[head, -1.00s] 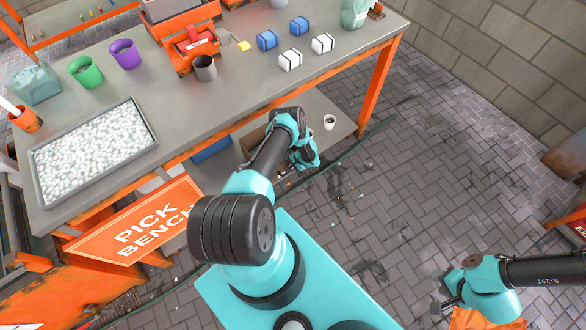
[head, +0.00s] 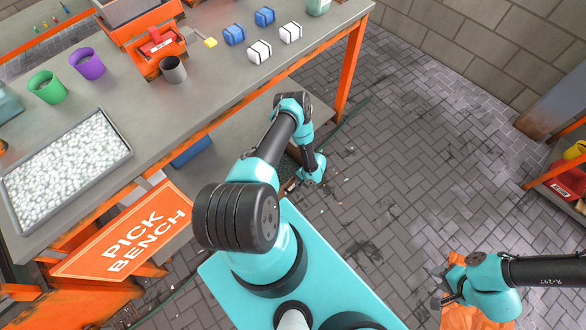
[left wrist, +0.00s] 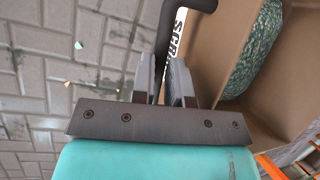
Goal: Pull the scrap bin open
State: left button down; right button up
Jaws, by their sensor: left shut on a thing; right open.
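The scrap bin (left wrist: 225,25) shows in the left wrist view as a brown, open-topped box with a white lettered label and a green speckled lump inside. Its black handle (left wrist: 178,38) runs between the fingers of my left gripper (left wrist: 168,85), which is shut on it. In the head view my left arm reaches down beside the bench's lower shelf, and the wrist (head: 311,170) hides most of the bin. My right gripper (head: 446,287) is open and empty, low at the right, above an orange thing (head: 462,316).
The pick bench (head: 225,85) carries a tray of white pellets (head: 68,165), cups and several blue and white blocks. Its orange leg (head: 352,65) stands beyond my left arm. The paved floor (head: 410,150) to the right is largely clear. An orange-framed shelf (head: 560,190) stands far right.

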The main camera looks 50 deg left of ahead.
pick_arm(q)
jog(key=shift+w+d, duration=0.1)
jog(key=shift+d, duration=1.35)
jog(key=c, duration=1.1)
grip_release()
jog(key=v, duration=1.7)
jog(key=shift+w+r, duration=0.1)
jog(key=shift+r, duration=0.1)
